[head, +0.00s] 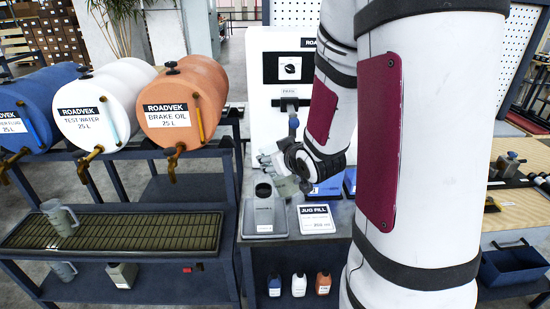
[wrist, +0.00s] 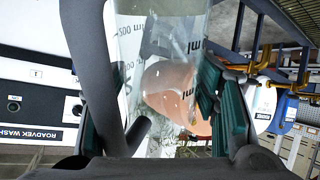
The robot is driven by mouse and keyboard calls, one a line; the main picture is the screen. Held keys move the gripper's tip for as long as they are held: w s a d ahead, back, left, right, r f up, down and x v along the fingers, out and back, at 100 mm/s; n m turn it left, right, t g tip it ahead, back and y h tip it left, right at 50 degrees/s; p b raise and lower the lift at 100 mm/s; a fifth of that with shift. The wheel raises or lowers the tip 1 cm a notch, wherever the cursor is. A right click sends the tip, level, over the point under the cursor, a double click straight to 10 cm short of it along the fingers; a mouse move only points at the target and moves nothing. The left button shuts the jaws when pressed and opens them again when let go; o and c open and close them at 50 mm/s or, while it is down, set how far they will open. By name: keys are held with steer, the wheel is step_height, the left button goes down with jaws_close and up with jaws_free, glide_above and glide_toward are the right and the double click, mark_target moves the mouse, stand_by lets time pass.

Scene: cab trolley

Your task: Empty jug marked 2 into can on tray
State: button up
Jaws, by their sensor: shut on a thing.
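My gripper (head: 296,163) is shut on a clear jug (wrist: 160,35) with printed ml marks, seen close up between the fingers in the wrist view. In the head view the jug (head: 284,185) is small and partly hidden by my gripper; it appears tilted, just above and right of the can's mouth. I cannot see a number 2 on it, nor tell how much liquid it holds. Whether anything is flowing is too small to tell.
A JUG FILL sign (head: 316,219) stands right of the tray. An orange brake oil drum (head: 190,85) and a white test water drum (head: 105,95) lie on a rack at left. A grey jug (head: 60,217) sits on the grating (head: 150,232). Small bottles (head: 299,284) stand below.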

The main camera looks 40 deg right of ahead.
steer(key=shift+f+b, duration=0.1)
steer(key=shift+b, duration=0.5)
steer(key=shift+f+g, duration=0.2)
steer(key=shift+g, duration=0.6)
steer(key=shift+w+f+n+g+b, duration=0.1)
steer(key=shift+f+n+g+b, duration=0.35)
steer(key=shift+g, duration=0.55)
steer(key=shift+f, duration=0.1)
steer(key=shift+w+f+g+b, duration=0.1)
steer(key=shift+f+g+b, duration=0.2)
steer(key=shift+g, duration=0.3)
steer(key=shift+f, duration=0.1)
steer(key=shift+w+f+n+g+h+b, duration=0.2)
steer(key=shift+f+g+b, duration=0.15)
steer(key=shift+g, duration=0.4)
steer(key=shift+w+f+n+g+h+b, duration=0.1)
steer(key=shift+f+n+g+h+b, duration=0.2)
steer(key=shift+g, duration=0.45)
steer(key=g, duration=0.1)
steer(key=w+f+g, duration=0.1)
steer(key=g, duration=0.1)
steer(key=shift+w+a+n, duration=0.15)
steer(key=shift+w+n, duration=0.05)
steer(key=shift+n, duration=0.05)
steer(key=shift+w+a+r+g+h+b, duration=0.1)
steer(key=shift+w+r+g+h+b, duration=0.1)
steer(key=shift+g, duration=0.4)
steer(key=shift+w+r+g+h+b, duration=0.1)
steer(key=shift+w+r+g+b, duration=0.05)
steer(key=shift+g, duration=0.45)
